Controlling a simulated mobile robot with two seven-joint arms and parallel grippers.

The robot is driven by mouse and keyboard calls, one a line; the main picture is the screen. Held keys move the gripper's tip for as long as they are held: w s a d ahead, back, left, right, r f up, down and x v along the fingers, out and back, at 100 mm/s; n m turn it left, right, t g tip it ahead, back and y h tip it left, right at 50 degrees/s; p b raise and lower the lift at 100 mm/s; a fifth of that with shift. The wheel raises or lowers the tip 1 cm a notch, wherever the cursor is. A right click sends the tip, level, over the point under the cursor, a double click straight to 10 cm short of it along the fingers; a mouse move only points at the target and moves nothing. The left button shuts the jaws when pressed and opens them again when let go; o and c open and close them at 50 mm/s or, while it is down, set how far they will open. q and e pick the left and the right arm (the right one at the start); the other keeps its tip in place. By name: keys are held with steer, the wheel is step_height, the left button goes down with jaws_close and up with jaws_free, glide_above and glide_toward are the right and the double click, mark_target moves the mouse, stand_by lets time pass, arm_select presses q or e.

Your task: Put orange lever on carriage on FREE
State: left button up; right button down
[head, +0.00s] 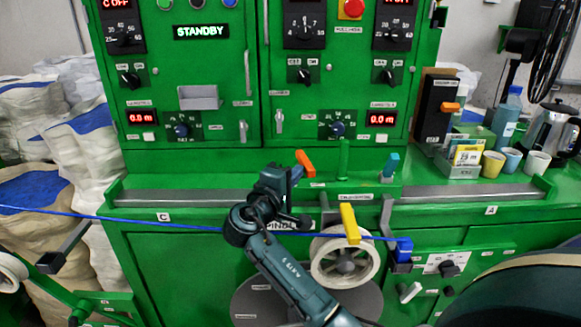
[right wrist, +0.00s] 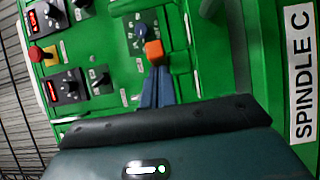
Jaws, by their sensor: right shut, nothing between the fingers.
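The orange lever (head: 306,162) stands tilted on the carriage at the middle of the green machine, just above the long rail. My right gripper (head: 297,173) is beside the lever's left side, its fingers shut and empty. In the right wrist view the orange lever (right wrist: 154,52) shows right at the tips of the shut blue-grey fingers (right wrist: 156,85); I cannot tell whether they touch it. The lever's lower part is partly hidden by the gripper, and no FREE mark can be read. My left gripper is not in view.
A blue cable (head: 150,218) runs across the front, past a white spool (head: 343,262) and a yellow lever (head: 349,222) to a blue block (head: 403,249). A green post (head: 343,158) stands right of the orange lever. Cups (head: 511,160) and a kettle (head: 551,128) stand at right.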

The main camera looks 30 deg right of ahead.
steer(key=shift+s+d+n+t+y+p, duration=0.4)
steer(key=shift+s+d+n+t+p, duration=0.15)
steer(key=shift+t, duration=0.25)
steer(key=shift+d, duration=0.1)
